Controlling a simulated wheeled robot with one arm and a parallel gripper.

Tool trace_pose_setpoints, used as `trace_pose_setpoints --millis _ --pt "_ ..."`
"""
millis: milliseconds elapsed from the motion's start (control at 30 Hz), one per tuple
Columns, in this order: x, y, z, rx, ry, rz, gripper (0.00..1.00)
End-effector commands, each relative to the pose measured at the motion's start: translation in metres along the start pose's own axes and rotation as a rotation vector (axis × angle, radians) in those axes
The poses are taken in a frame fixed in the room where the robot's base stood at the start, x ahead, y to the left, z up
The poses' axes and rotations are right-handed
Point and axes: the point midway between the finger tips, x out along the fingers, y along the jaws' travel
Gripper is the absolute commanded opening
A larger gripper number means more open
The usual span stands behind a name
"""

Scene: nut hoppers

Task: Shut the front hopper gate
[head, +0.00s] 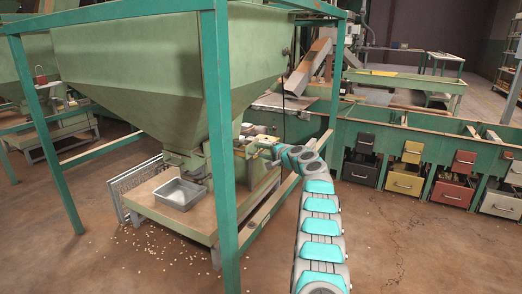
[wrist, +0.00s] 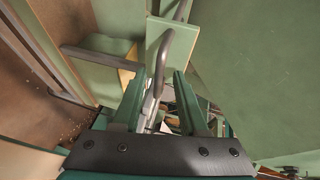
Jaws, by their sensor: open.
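The front hopper (head: 165,65) is a large pale-green funnel in a green frame, left of centre in the head view. My arm reaches to the mechanism below its funnel. The gate itself is not clear in the head view; my arm and a green post partly cover that area. In the wrist view a bent grey metal handle (wrist: 163,60) runs down in front of pale-green plates. My gripper (wrist: 158,84) is open, with one finger on each side of the handle's lower part. I cannot tell whether the fingers touch it, or how far the gate is open.
A metal tray (head: 180,194) stands on the wooden platform below the hopper. Small nuts lie scattered on the floor. A green frame post (head: 219,150) stands close left of my arm. Several coloured drawer bins line the green bench (head: 425,133) at right.

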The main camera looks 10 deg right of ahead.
Motion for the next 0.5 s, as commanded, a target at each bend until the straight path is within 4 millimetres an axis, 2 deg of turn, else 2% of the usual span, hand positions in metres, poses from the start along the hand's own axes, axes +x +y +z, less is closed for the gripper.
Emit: trace_pose_setpoints --millis 500 --pt "0.0099 0.0018 0.0014 0.007 -0.002 -0.004 0.42"
